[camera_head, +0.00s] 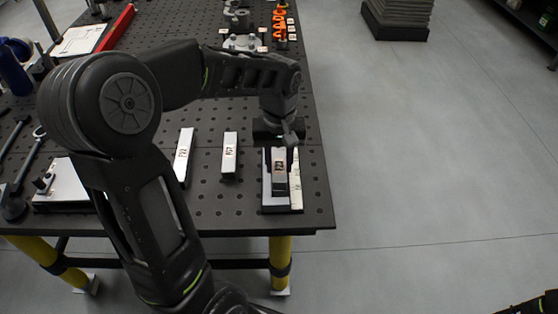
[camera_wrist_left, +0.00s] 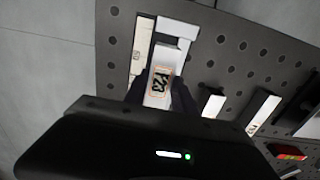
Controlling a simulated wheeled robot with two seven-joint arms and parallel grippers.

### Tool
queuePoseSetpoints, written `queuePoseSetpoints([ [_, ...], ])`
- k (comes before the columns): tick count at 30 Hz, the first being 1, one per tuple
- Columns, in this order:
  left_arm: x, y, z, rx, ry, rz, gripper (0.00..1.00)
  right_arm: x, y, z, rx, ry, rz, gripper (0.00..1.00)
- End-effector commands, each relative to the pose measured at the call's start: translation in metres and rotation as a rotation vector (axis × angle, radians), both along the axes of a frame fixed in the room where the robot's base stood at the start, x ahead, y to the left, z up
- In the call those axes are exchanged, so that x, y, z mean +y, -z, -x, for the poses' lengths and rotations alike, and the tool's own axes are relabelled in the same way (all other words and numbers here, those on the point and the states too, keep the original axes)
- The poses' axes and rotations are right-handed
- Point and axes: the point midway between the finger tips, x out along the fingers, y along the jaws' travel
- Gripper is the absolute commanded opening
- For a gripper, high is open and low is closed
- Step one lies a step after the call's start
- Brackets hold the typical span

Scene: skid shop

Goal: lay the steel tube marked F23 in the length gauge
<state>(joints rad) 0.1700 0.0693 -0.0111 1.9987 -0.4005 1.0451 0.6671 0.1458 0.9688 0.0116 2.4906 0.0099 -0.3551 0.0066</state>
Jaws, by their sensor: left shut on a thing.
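The steel tube marked F23 (camera_head: 279,180) is at the length gauge (camera_head: 283,209) near the table's front right corner. In the left wrist view the F23 tube (camera_wrist_left: 161,84) lies between my left fingers, its label facing up, lined up along the gauge (camera_wrist_left: 177,27). My left gripper (camera_head: 283,146) is shut on the tube's far end from above. Whether the tube rests on the gauge floor or is slightly above it I cannot tell. My right gripper is not visible; only a bit of dark arm shows at the lower right corner.
A grey plate (camera_head: 62,184) and tools lie at the left. Clamps and orange parts (camera_head: 280,22) are at the back. The perforated table (camera_head: 318,190) ends just right of the gauge.

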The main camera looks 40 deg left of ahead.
Motion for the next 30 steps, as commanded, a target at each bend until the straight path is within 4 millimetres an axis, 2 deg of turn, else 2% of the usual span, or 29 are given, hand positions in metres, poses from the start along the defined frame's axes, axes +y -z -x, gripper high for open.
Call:
queuePoseSetpoints([
  [30,-0.0003,0.0085,0.0001,-0.001,0.0,0.0,0.0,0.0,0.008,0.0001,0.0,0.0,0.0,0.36],
])
